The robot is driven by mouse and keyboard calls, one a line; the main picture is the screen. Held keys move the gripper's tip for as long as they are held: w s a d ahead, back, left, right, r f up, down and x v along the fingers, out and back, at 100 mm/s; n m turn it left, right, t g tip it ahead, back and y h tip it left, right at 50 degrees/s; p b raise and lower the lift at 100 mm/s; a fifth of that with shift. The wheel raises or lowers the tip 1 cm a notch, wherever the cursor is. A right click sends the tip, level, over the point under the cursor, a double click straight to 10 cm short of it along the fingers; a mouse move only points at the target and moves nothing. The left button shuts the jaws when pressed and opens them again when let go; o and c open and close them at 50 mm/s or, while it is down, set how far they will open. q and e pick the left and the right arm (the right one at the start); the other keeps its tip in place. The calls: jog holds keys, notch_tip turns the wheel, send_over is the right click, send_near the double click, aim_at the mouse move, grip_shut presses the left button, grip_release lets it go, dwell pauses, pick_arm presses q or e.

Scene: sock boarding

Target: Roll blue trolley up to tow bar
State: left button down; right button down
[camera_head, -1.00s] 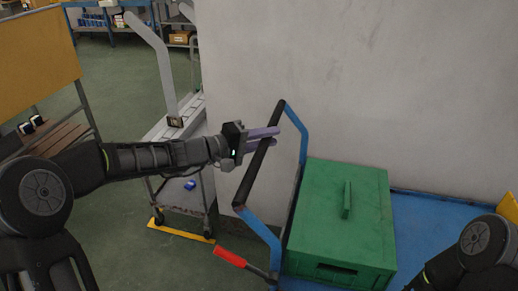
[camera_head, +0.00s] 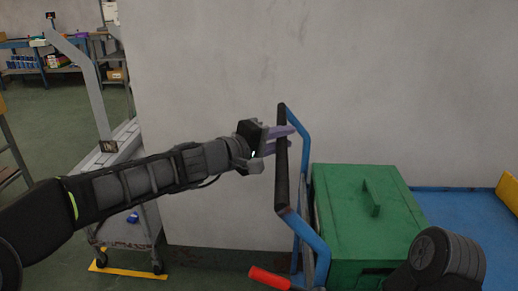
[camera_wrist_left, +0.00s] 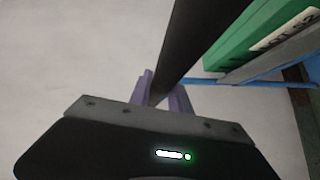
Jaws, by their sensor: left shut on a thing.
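The blue trolley (camera_head: 455,218) stands at the right of the head view, with a green lidded box (camera_head: 350,215) on its deck. Its push handle has blue uprights (camera_head: 300,228) and a black grip bar (camera_head: 281,165). My left gripper (camera_head: 279,140) is shut on the black grip bar, with its purple fingers either side of it. The left wrist view shows the bar (camera_wrist_left: 190,45) running between the fingers. A red-ended lever (camera_head: 268,278) sits low by the handle. My right arm shows at the lower right, but its gripper is out of view. I cannot make out a tow bar.
A pale wall (camera_head: 400,80) stands close behind the trolley. A grey cart (camera_head: 118,160) stands at the left, with a yellow floor strip (camera_head: 125,268) by its wheels. Shelves (camera_head: 55,60) stand at the far left. Green floor (camera_head: 60,215) is open at the left.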

pick_arm(q)
jog(key=d+b, duration=0.2)
jog(key=d, duration=0.4)
jog(key=shift+s, duration=0.35)
jog(key=shift+s+d, duration=0.1)
jog(key=shift+d, duration=0.1)
jog(key=c, duration=1.6)
grip_release()
jog(key=shift+d, duration=0.15)
jog(key=shift+o, duration=1)
jog(key=shift+d, duration=0.15)
jog(key=shift+o, duration=1)
jog(key=shift+w+a, duration=0.2)
